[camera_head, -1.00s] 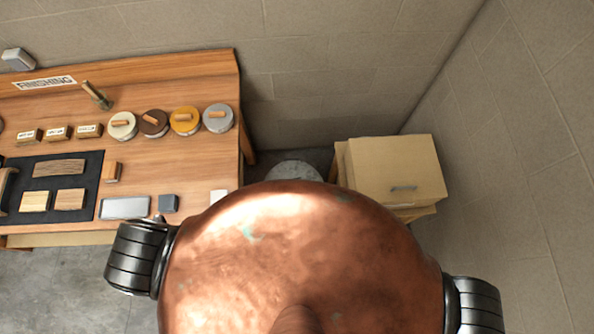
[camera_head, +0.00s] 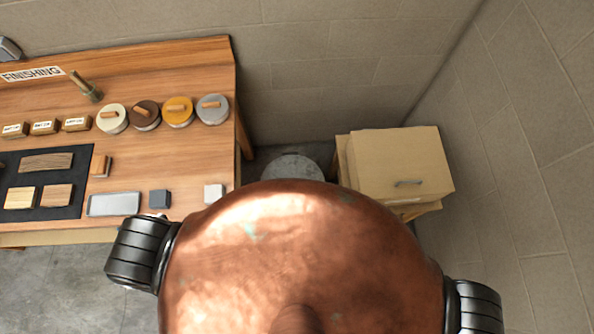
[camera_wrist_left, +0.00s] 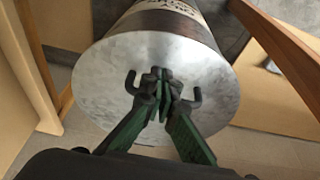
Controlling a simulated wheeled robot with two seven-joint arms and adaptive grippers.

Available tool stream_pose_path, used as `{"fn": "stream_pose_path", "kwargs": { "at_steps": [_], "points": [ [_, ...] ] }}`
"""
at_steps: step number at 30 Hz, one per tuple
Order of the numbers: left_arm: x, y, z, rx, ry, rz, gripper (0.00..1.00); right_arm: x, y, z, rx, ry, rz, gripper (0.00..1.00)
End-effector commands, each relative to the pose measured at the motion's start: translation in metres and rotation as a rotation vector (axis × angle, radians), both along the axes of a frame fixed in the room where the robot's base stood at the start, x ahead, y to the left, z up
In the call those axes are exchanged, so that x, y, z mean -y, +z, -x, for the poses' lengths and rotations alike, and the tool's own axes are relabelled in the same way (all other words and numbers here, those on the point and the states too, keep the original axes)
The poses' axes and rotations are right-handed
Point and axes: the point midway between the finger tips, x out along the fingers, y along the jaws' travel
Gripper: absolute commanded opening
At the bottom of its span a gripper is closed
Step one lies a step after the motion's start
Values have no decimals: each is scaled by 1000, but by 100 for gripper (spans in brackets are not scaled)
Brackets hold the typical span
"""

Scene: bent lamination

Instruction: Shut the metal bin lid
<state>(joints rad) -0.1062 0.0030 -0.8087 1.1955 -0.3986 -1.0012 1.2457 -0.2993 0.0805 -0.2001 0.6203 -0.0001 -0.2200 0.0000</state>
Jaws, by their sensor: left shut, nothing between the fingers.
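The metal bin shows in the head view as a grey round top (camera_head: 293,168) on the floor, between the workbench and the pale cabinet. Its near part is hidden behind my copper body. In the left wrist view the bin's dark side with a white label (camera_wrist_left: 187,10) shows beyond a broad, shiny grey metal lid (camera_wrist_left: 105,75). I cannot tell whether the lid is fully seated. My left gripper (camera_wrist_left: 160,82) has its green fingers closed together in front of the lid, holding nothing. Whether the tips touch it is unclear. My right gripper is not in view.
A wooden workbench (camera_head: 130,180) with several round tins and wood samples stands left of the bin. A pale cabinet (camera_head: 400,165) stands close on its right, with walls behind and to the right. Wooden bench parts (camera_wrist_left: 285,45) flank the bin in the wrist view.

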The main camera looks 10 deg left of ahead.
Motion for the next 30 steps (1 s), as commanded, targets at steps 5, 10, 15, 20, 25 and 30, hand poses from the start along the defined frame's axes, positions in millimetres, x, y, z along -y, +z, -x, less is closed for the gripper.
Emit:
{"fn": "stream_pose_path", "kwargs": {
  "at_steps": [5, 10, 15, 20, 25, 30],
  "points": [
    [0, 0, 0, 0, 0, 0, 0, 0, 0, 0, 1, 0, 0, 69],
    [0, 0, 0, 0, 1, 0, 0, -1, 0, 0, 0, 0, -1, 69],
    [2, 9, 3, 1, 1, 3, 0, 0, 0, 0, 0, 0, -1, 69],
    [4, 32, 11, 0, 4, 6, 0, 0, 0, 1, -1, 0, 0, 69],
    [7, 65, 20, 0, 4, 6, 0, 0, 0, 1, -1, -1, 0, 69],
    [8, 94, 29, 0, 3, 3, 0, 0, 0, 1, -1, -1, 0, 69]
  ]
}}
